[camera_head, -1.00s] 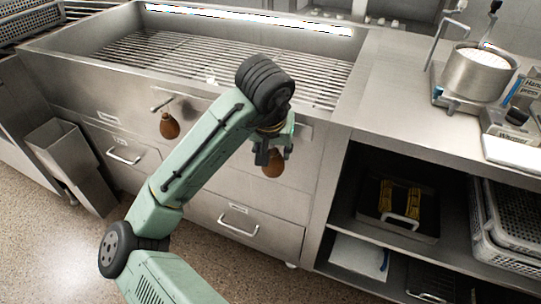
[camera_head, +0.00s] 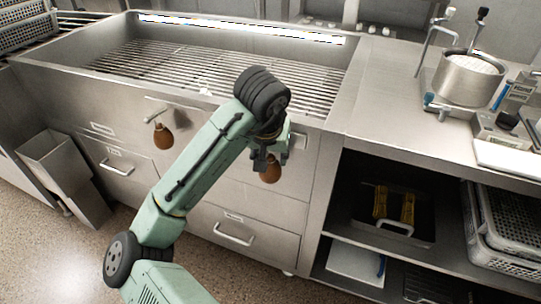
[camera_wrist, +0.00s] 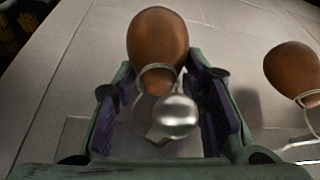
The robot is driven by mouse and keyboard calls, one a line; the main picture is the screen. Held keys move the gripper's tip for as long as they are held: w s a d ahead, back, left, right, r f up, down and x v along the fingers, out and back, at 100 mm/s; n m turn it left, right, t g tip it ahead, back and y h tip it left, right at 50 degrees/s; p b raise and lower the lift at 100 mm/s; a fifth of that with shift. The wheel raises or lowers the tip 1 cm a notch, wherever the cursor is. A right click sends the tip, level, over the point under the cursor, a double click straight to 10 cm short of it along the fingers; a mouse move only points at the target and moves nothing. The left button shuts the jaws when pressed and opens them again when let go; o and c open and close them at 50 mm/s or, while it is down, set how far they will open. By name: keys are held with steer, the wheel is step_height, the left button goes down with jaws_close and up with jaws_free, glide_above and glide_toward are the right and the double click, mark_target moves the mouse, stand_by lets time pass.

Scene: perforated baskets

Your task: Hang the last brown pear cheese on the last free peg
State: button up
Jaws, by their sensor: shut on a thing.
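My gripper (camera_head: 267,158) is in front of the steel counter front. A brown pear cheese (camera_head: 270,172) shows at its fingertips. In the wrist view the gripper's two purple-padded fingers (camera_wrist: 160,88) stand on either side of this cheese (camera_wrist: 157,36), shut on it. A pale string circles its neck. A shiny round peg end (camera_wrist: 177,116) lies over the string's loop; I cannot tell whether the loop is around the peg. Another brown pear cheese (camera_head: 163,137) hangs from a peg (camera_head: 154,113) to the left; it shows at right in the wrist view (camera_wrist: 294,70).
The counter holds a slatted basin (camera_head: 150,62) above the drawers. A steel pot (camera_head: 468,80) stands at the right. Open shelves with a dark tray (camera_head: 395,232) and grey perforated baskets (camera_head: 505,250) are below. A steel bin (camera_head: 60,165) stands at lower left.

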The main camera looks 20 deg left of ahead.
steer(key=o, duration=1.4)
steer(key=v, duration=1.1)
steer(key=shift+s+r, duration=0.15)
steer(key=shift+r, duration=0.35)
